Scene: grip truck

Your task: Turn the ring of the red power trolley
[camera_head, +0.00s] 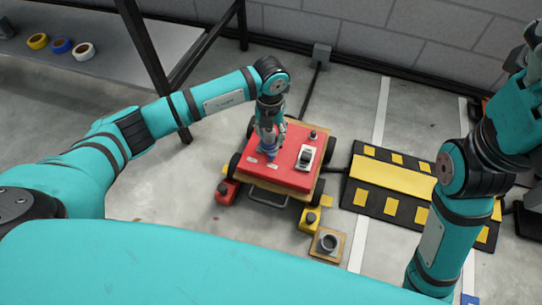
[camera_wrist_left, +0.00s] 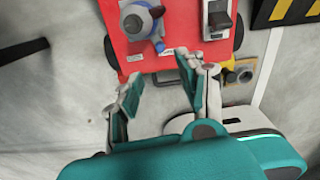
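The red trolley (camera_head: 294,176) stands on the floor in the middle of the head view, with a red top, black wheels and a wooden edge. In the left wrist view its red top (camera_wrist_left: 180,40) carries a round blue and grey fitting (camera_wrist_left: 138,22), likely the ring, with a small blue part at its lower right. My left gripper (camera_wrist_left: 160,66) is open and empty, its two fingers spread short of that fitting. In the head view the left gripper (camera_head: 268,148) is over the left part of the top and partly hides the fitting. My right arm is at the right; its fingers do not show.
A switch box (camera_head: 306,157) and a small black knob (camera_head: 312,135) are on the trolley top. A yellow-black ramp (camera_head: 390,179) lies to the right. A grey shelf (camera_head: 120,42) with tape rolls stands at upper left. Small red and yellow blocks and a wooden-based socket (camera_head: 328,243) lie in front.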

